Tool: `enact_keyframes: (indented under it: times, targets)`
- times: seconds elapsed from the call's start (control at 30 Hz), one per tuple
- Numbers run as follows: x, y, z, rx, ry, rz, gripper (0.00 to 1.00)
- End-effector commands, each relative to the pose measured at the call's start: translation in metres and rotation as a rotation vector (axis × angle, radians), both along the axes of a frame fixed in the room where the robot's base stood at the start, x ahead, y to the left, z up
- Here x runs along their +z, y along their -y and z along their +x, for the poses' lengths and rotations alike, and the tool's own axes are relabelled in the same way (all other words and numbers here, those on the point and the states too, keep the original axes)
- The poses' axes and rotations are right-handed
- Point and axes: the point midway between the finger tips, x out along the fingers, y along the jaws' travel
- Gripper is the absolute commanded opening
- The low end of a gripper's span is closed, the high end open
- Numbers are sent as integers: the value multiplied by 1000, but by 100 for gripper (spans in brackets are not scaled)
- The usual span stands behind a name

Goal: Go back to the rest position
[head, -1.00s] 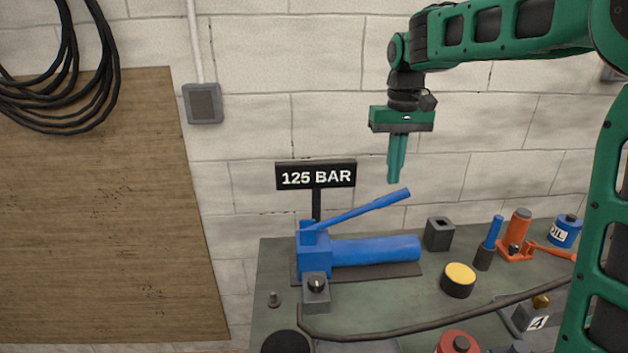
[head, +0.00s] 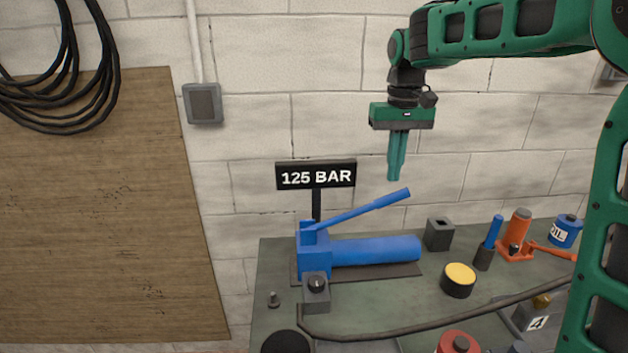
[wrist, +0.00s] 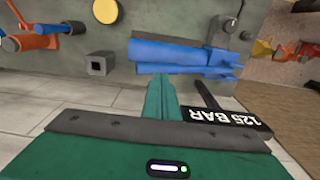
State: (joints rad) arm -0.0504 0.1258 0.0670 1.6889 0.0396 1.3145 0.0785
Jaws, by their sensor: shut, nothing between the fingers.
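My gripper (head: 396,178) is green, points down and hangs in the air in front of the block wall. Its two fingers are together with nothing between them. Just below the fingertips is the raised end of the blue lever of the hand pump (head: 375,250), with a visible gap. In the wrist view the shut fingers (wrist: 161,84) point toward the blue pump (wrist: 180,56), which lies on the bench beyond them.
A "125 BAR" sign (head: 316,176) stands behind the pump, left of my gripper. The bench (head: 400,300) also holds a grey square socket block (head: 439,234), a yellow-topped puck (head: 458,280), an orange jack (head: 517,238), a blue oil can (head: 566,231) and a dark hose (head: 430,325).

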Motion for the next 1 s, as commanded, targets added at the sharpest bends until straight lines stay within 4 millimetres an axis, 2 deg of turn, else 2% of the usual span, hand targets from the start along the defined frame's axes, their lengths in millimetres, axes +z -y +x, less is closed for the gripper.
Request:
enact_keyframes:
  times: [0.3,0.37,0.47,0.57,0.7,0.8,1.0]
  targets:
    - [0,3,-3,-6,1,-1,0]
    - [0,10,-9,-20,2,-4,0]
    - [-3,33,-31,-66,3,-12,0]
    - [-10,64,-65,-130,3,-21,0]
    - [-25,105,-122,-229,3,-29,0]
    - [-39,129,-165,-300,2,-29,0]
    - [-75,158,-253,-432,-1,-18,0]
